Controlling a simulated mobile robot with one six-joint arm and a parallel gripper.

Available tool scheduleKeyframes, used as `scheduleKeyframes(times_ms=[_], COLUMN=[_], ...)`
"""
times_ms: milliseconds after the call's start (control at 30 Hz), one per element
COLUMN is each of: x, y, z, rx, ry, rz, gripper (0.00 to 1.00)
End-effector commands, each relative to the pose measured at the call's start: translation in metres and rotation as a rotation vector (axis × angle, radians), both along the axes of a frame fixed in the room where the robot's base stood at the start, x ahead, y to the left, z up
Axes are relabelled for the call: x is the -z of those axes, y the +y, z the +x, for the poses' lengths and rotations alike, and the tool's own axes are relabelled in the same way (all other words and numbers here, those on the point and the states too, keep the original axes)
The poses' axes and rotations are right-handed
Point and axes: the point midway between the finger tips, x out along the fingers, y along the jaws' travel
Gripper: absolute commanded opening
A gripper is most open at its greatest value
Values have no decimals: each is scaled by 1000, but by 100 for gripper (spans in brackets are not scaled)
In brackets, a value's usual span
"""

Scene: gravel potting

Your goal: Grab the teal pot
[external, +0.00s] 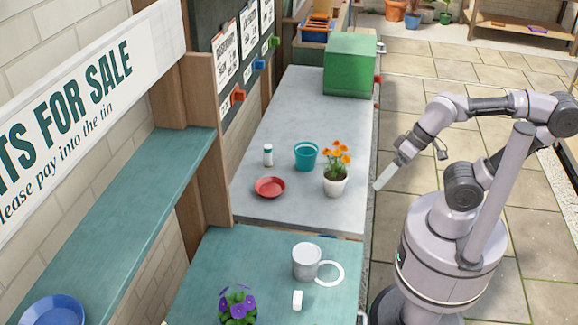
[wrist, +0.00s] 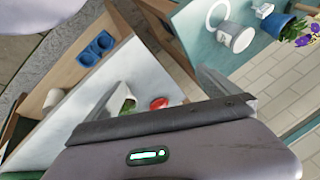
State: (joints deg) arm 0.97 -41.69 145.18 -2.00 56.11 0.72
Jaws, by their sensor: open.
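The teal pot (external: 306,157) stands upright on the pale grey worktop in the external view, just left of a white pot with orange flowers (external: 335,185). I cannot make out the teal pot in the wrist view. My gripper (external: 383,180) is off the right edge of the worktop, apart from the teal pot, with the flower pot partly between them. In the wrist view the two fingers of my gripper (wrist: 160,88) are spread, and nothing is held between them.
A red saucer (external: 270,187) and a small white bottle (external: 268,155) are left of the pot. A green box (external: 350,64) stands at the back.

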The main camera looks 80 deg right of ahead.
Motion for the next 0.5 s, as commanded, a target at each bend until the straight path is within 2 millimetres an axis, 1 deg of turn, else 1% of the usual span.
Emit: scheduleKeyframes(times_ms=[33,67,100,133,167,200,267,300,367,400,467,500], x=[-18,-31,-49,-63,-75,-87,-95,-95,-86,-76,-56,-41], y=[-6,-12,-22,-33,-45,-64,-98,-123,-164,-190,-226,-245], z=[14,26,48,67,88,117,159,186,221,239,258,266], rx=[32,63,115,161,212,283,395,471,585,656,752,806], ry=[25,46,83,111,147,191,256,301,364,402,453,481], rz=[3,7,12,17,23,31,43,52,63,70,79,83], gripper=[100,100,100,100,100,100,100,100,100,100,100,100])
